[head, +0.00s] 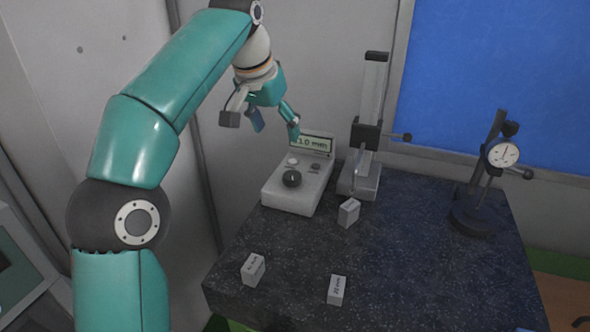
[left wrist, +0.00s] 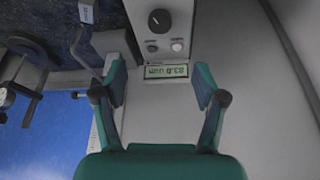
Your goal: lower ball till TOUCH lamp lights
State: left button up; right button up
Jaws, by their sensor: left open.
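A light grey control box (head: 290,199) stands on the dark table, with a black knob (head: 292,178) on its top. A whitish round lamp or button (head: 293,160) and a grey one (head: 315,167) sit behind the knob; neither looks clearly lit. Its display (head: 312,143) is partly hidden in the head view; it appears upside down in the left wrist view (left wrist: 167,70), apparently reading 83.0 mm. Beside it stands a column gauge (head: 373,95) with a black slider (head: 366,135) and side rod with a dark end (head: 407,137). My left gripper (head: 274,125) is open and empty above the box's back.
Three labelled grey blocks stand on the granite table (head: 400,250): one near the gauge (head: 348,213), two at the front (head: 253,269) (head: 337,290). A dial indicator on a stand (head: 503,154) is at right. A wall rises close behind.

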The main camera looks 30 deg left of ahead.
aim_at(291, 175)
pick_arm(q)
jog(key=b+x, duration=0.2)
jog(key=x, duration=1.2)
jog(key=shift+f, duration=0.3)
jog(key=shift+w+f, duration=0.2)
jog(key=shift+f, duration=0.35)
jog(key=c, duration=1.1)
jog(key=shift+a, duration=0.1)
jog(key=shift+c, duration=0.2)
